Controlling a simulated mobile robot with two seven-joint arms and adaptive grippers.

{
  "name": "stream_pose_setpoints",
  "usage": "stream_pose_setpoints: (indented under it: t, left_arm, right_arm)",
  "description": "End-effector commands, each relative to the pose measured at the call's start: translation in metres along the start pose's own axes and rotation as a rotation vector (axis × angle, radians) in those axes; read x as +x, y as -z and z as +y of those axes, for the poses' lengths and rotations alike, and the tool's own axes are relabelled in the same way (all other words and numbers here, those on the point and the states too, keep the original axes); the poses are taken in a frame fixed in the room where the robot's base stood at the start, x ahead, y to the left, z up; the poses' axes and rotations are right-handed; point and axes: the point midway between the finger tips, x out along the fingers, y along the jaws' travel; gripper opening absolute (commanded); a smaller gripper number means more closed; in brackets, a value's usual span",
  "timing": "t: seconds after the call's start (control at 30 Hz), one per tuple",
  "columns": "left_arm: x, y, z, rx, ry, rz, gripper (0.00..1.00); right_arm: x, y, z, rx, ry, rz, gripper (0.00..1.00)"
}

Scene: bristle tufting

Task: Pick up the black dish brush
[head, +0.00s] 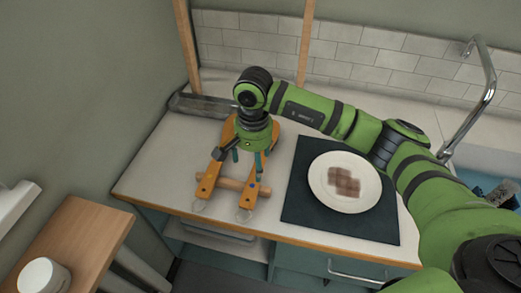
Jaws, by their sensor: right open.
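A black bristly thing, apparently the black dish brush (503,191), shows at the right edge by the blue sink. It is partly cut off by the frame, and its handle is not clear. My right gripper (223,208), with orange fingers, is open over the left part of the counter, far from the brush. A light wooden bar (231,184) shows between its fingers; I cannot tell whether they touch it. A white plate (319,182) with brown squarish patches lies on a dark mat (299,211). My left gripper is not in view.
A chrome faucet (487,92) arches at the right beside the sink (481,160). A grey tray (200,105) lies at the back left of the counter (150,178). A wooden table (90,235) with a white container (43,276) stands at the lower left.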

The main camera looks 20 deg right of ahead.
Motion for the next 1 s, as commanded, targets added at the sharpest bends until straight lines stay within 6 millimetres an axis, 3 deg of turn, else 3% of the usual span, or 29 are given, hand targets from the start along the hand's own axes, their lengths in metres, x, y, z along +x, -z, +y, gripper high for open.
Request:
stream_pose_setpoints:
  t: [0.27, 0.4, 0.53, 0.83, 1.0]
  left_arm:
    - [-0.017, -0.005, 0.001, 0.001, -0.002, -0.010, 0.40]
    - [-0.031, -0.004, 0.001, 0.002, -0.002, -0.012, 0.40]
    - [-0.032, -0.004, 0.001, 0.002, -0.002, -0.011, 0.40]
    - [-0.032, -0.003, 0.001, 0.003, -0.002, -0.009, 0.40]
    - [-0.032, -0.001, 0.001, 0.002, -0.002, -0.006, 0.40]
  right_arm:
    - [0.024, 0.000, 0.008, -0.004, -0.023, 0.010, 0.79]
    - [0.044, -0.006, 0.012, -0.002, -0.024, 0.008, 0.79]
    - [0.062, -0.005, 0.011, -0.002, -0.020, 0.009, 0.79]
    - [0.068, -0.004, 0.011, -0.004, -0.018, 0.012, 0.79]
    - [0.068, -0.004, 0.011, -0.003, -0.018, 0.012, 0.12]
